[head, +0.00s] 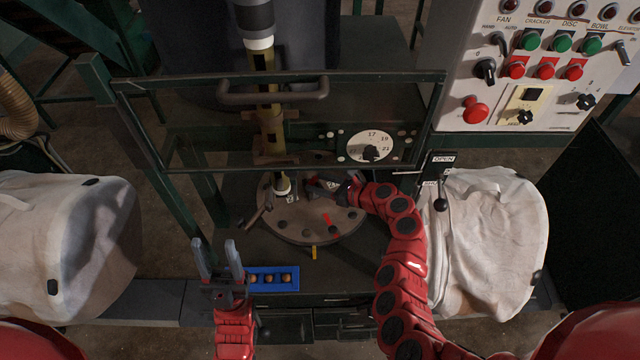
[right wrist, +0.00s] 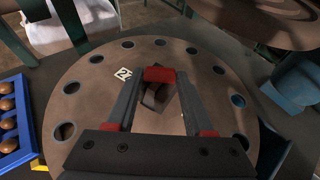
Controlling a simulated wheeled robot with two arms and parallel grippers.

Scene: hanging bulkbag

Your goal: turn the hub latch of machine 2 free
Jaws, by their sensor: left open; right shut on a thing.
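In the head view my right gripper (head: 330,185) reaches over the back of the disc (head: 290,228) and largely hides the latch. How far the latch is turned cannot be told. My left gripper (head: 218,250) is open and empty, in front of the disc at the left.
A blue tray (head: 296,288) of brown balls lies by my left gripper. A guard frame with a handle (head: 273,92) and a dial (head: 370,147) stand behind the disc. White bulk bags (head: 75,240) flank the machine. A control panel (head: 545,75) is at upper right.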

